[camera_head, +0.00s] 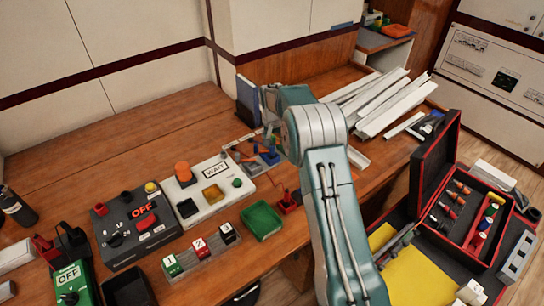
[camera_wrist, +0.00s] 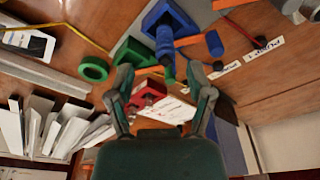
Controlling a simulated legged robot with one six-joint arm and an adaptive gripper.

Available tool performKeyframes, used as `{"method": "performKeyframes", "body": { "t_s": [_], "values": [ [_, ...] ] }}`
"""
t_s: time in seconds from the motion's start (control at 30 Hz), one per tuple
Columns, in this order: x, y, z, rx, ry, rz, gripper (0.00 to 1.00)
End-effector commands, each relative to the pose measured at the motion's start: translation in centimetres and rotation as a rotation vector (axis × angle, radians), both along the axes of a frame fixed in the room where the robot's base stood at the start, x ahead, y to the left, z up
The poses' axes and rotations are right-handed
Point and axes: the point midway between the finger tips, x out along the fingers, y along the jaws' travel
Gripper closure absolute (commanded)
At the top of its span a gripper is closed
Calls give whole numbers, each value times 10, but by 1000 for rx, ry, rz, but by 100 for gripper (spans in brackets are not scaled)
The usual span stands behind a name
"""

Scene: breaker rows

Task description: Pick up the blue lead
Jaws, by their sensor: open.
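In the wrist view, a blue block-like piece (camera_wrist: 170,22) lies at the top middle with a short blue cylinder in front of it. A separate blue tip (camera_wrist: 214,43) lies to its right, by an orange rod. I cannot tell which blue part is the lead. Blue pieces also show in the head view (camera_head: 268,156), just left of my arm. My gripper (camera_wrist: 159,72) is open, its fingers apart below the blue pieces in the wrist picture. A red block (camera_wrist: 148,92) shows between the fingers; contact is unclear. In the head view my arm hides the gripper.
A green ring (camera_wrist: 93,68) and a green block (camera_wrist: 133,53) lie near the blue pieces. White trunking (camera_head: 385,98) lies behind the arm. A switch box marked OFF (camera_head: 135,222), a WAIT box (camera_head: 208,190) and a green tray (camera_head: 262,220) stand left. An open toolbox (camera_head: 455,215) is right.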

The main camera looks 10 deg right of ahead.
Motion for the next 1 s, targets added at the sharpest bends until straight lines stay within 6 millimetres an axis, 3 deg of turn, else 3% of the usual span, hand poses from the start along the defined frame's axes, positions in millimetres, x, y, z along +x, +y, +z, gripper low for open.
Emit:
{"method": "performKeyframes", "body": {
  "t_s": [0.4, 0.67, 0.7, 0.83, 0.87, 1.0],
  "values": [
    [10, 2, -52, 0, 0, 0, 32],
    [11, 2, -57, 0, -2, 0, 32],
    [11, 2, -57, 0, -2, 0, 37],
    [11, 2, -56, 0, -2, 0, 95],
    [11, 2, -56, 1, -1, 0, 100],
    [11, 2, -57, 0, -1, 0, 100]
  ]
}}
